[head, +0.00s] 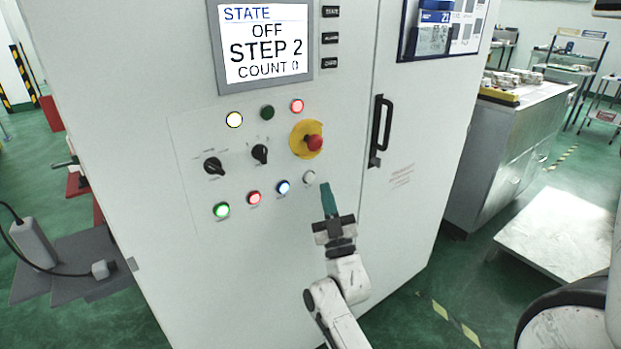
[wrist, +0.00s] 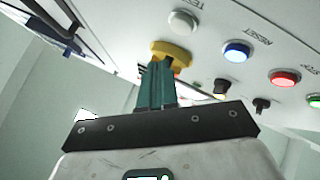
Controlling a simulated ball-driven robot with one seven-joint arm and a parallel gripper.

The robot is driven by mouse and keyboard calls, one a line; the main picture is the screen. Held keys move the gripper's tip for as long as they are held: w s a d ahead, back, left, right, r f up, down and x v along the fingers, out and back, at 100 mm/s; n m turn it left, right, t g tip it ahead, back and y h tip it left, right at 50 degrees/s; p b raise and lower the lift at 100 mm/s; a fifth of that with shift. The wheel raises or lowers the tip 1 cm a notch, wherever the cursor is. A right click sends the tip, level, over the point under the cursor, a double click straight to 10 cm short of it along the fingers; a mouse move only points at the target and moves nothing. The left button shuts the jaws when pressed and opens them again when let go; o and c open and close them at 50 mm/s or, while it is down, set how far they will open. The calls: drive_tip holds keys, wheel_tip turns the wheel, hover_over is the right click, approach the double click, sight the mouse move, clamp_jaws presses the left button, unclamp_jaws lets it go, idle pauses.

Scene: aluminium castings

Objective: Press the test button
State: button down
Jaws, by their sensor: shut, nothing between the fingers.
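The test button is the unlit whitish button (head: 309,177) at the right end of the lower button row on the grey cabinet panel. In the wrist view it shows as a pale round button (wrist: 183,22) beside the word TEST. My gripper (head: 326,187) has green fingers, shut and empty, with the tips just below and right of this button in the head view. In the wrist view the gripper (wrist: 158,70) points up, with its tips apart from the button in the picture. The gap to the panel is hard to tell.
The blue (head: 283,187), red (head: 254,198) and green (head: 221,210) lit buttons lie left of it. The red emergency stop (head: 313,143) on its yellow plate is just above. A black door handle (head: 381,130) stands out at right. The screen (head: 262,45) reads OFF, STEP 2, COUNT 0.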

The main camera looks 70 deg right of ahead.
drive_tip(key=shift+s+a, duration=0.3)
drive_tip(key=shift+s, duration=0.2)
drive_tip(key=shift+s+a, duration=0.3)
drive_tip(key=shift+s, duration=0.2)
drive_tip(key=w+a+f+n+g+y, duration=0.2)
drive_tip(key=w+a+f+y, duration=0.3)
drive_tip(key=a+f+y, duration=0.3)
drive_tip(key=w+a+f+n+g+y, duration=0.2)
drive_tip(key=w+a+f+y, duration=0.3)
drive_tip(key=a+f+y, duration=0.3)
drive_tip(key=s+a+f+n+g+y, duration=0.1)
drive_tip(key=s+a+f+g+y, duration=0.2)
drive_tip(key=s+a+f+g, duration=0.65)
drive_tip(key=s+a+g, duration=0.3)
drive_tip(key=s, duration=0.7)
drive_tip(key=shift+s+a+f+y, duration=0.15)
drive_tip(key=shift+s+a+y, duration=0.25)
drive_tip(key=shift+a, duration=0.55)
